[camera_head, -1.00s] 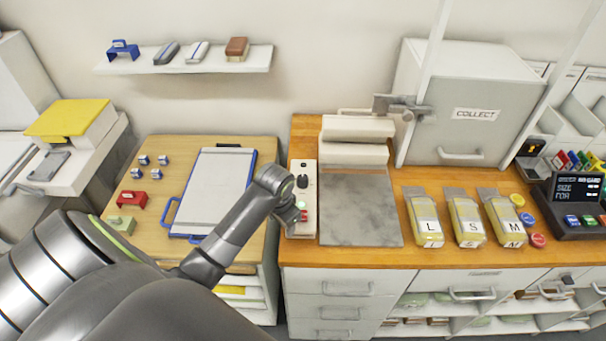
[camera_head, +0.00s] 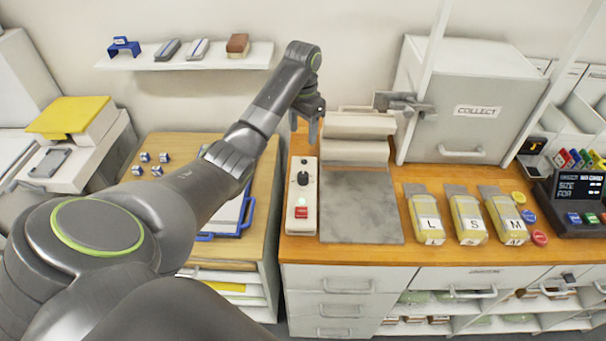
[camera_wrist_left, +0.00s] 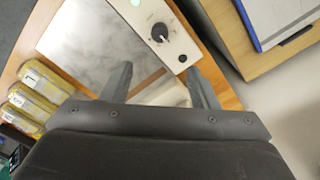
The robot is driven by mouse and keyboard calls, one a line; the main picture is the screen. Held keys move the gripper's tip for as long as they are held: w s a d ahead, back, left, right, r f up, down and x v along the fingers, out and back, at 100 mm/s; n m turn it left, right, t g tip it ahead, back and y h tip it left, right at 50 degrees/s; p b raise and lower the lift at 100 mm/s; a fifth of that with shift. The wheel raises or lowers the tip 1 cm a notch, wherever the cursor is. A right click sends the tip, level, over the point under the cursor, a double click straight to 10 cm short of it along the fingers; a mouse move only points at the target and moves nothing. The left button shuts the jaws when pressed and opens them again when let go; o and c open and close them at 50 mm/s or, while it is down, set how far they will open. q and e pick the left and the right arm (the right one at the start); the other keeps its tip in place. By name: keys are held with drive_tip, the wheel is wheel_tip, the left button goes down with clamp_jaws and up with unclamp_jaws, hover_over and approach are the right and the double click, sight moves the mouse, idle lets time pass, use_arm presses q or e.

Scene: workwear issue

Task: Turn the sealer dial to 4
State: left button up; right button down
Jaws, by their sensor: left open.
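The sealer's white control panel (camera_head: 294,200) stands on the wooden counter, left of the grey sealing plate (camera_head: 358,208). Its black dial (camera_head: 303,178) is upright on the panel, with a red switch (camera_head: 301,212) in front. The dial (camera_wrist_left: 160,33) also shows in the left wrist view with a pale pointer line; the scale marks around it are too small to read. My left gripper (camera_head: 307,130) is open and empty, above and behind the dial. In the wrist view its fingertips (camera_wrist_left: 158,80) are apart, with the dial beyond them, untouched. My right gripper is out of view.
The white sealer bar (camera_head: 356,126) is just right of my gripper. Yellow packs L, S and M (camera_head: 467,220) lie right of the plate. The grey COLLECT box (camera_head: 470,110) stands behind. A clipboard lies on the left table, partly hidden by my arm.

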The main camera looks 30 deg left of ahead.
use_arm(q)
drive_tip(key=b, duration=0.4)
approach(303, 174)
wheel_tip(303, 174, down, 8)
drive_tip(key=p, duration=0.2)
drive_tip(key=shift+r+p, duration=0.1)
drive_tip(key=shift+p, duration=0.25)
drive_tip(key=shift+f, duration=0.75)
drive_tip(key=c, duration=1)
